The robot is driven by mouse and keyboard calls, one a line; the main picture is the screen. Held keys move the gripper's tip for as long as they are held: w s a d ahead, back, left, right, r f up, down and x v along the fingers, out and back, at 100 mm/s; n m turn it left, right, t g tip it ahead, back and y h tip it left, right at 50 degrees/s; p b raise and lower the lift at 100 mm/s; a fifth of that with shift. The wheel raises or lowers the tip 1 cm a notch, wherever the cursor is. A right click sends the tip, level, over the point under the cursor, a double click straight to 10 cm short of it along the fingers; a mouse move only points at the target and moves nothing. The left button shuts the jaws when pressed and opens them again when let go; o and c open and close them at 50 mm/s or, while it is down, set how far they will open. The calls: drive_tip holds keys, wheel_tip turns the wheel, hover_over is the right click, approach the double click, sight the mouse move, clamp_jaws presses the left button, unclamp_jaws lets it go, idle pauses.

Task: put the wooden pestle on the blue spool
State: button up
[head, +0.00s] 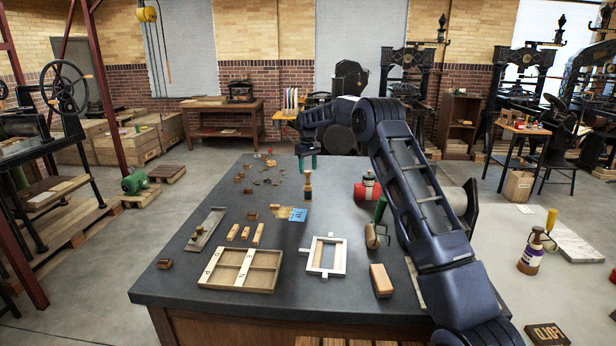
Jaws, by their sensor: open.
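My gripper (307,158) hangs over the far part of the dark table, its jaws open and small in this view. A narrow teal piece (314,162) shows at the jaws; I cannot tell whether it is part of the gripper or a thing behind it. A small upright brown object (308,188) with a narrower top stands just nearer than the gripper, apart from it. It may be the wooden pestle, but its shape is too small to be sure. I cannot make out a blue spool for certain. A flat blue card (298,214) lies nearer on the table.
The dark table (330,290) holds a divided wooden tray (240,290), a white frame (344,256), a wooden block (381,280), a green-handled roller (379,212) and a red can (361,192). Several small pieces lie at the far left. My arm crosses the right side.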

wheel_tip(320, 180, up, 7)
drive_tip(key=shift+f, duration=0.2)
drive_tip(key=s+d+r+m+t, duration=0.1)
drive_tip(key=s+d+r+m, duration=0.1)
drive_tip(key=s+d+r, duration=0.95)
drive_tip(key=s+d+r+m+t, duration=0.1)
drive_tip(key=s+d+r, duration=0.3)
drive_tip(key=s+d, duration=0.3)
drive_tip(key=s+d+r+m, duration=0.1)
drive_tip(key=s+d+r, duration=0.3)
drive_tip(key=s+d, duration=0.35)
drive_tip(key=s+d+f+m+t, duration=0.1)
drive_tip(key=s+d, duration=0.3)
drive_tip(key=s, duration=0.5)
drive_tip(key=s+d+f+m+t, duration=0.15)
drive_tip(key=s+d, duration=0.25)
drive_tip(key=s, duration=0.6)
drive_tip(key=s+d+f+m, duration=0.1)
drive_tip(key=s+d+f, duration=0.1)
drive_tip(key=s+f, duration=0.2)
drive_tip(key=s+d+f+m, duration=0.1)
drive_tip(key=s+f, duration=0.3)
drive_tip(key=s, duration=0.6)
drive_tip(key=shift+s+d+f, duration=0.3)
drive_tip(key=shift+d, duration=0.2)
drive_tip(key=shift+m, duration=0.25)
